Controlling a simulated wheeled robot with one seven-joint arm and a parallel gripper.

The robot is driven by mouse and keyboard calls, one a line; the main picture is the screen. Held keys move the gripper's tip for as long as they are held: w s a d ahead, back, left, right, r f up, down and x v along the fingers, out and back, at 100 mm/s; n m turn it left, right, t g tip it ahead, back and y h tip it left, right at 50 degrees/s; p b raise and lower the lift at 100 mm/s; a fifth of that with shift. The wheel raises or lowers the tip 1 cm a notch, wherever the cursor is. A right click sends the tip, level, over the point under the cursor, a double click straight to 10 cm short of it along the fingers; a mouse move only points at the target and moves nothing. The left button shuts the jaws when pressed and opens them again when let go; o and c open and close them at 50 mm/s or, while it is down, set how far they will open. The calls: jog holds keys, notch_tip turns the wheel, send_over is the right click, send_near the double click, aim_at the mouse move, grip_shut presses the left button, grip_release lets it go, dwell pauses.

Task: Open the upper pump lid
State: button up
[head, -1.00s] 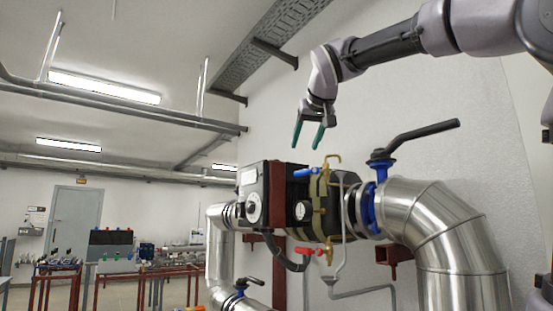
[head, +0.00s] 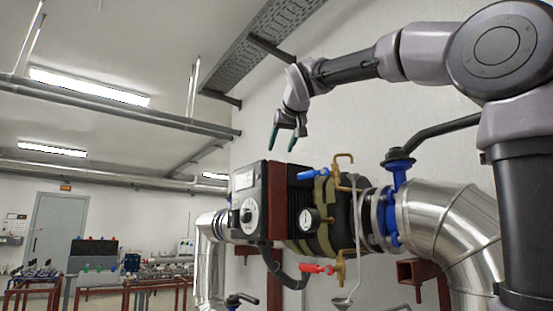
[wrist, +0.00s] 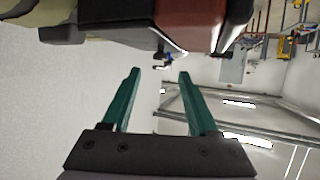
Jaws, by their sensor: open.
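The pump (head: 283,190) is a dark and red housing on the pipe line, with a black box (head: 247,212) carrying a round white dial on its left end. I cannot make out a separate lid edge on it. My gripper (head: 282,147) is open and empty above the pump's top, with its green fingers pointing down. In the wrist view my gripper (wrist: 159,73) has its fingers spread with nothing between them. The pump's red part (wrist: 190,22) and dark body show at the top of that view, beyond the fingertips and apart from them.
A black lever on a blue valve (head: 391,200) sticks out right of the pump, below my arm. Large silver pipes (head: 445,225) curve down at the right. A gauge (head: 308,219) and brass fittings sit on the pump's right side. Worktables (head: 110,278) stand far left.

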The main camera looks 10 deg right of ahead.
jog(key=x, duration=0.6)
grip_shut()
dwell(1.4)
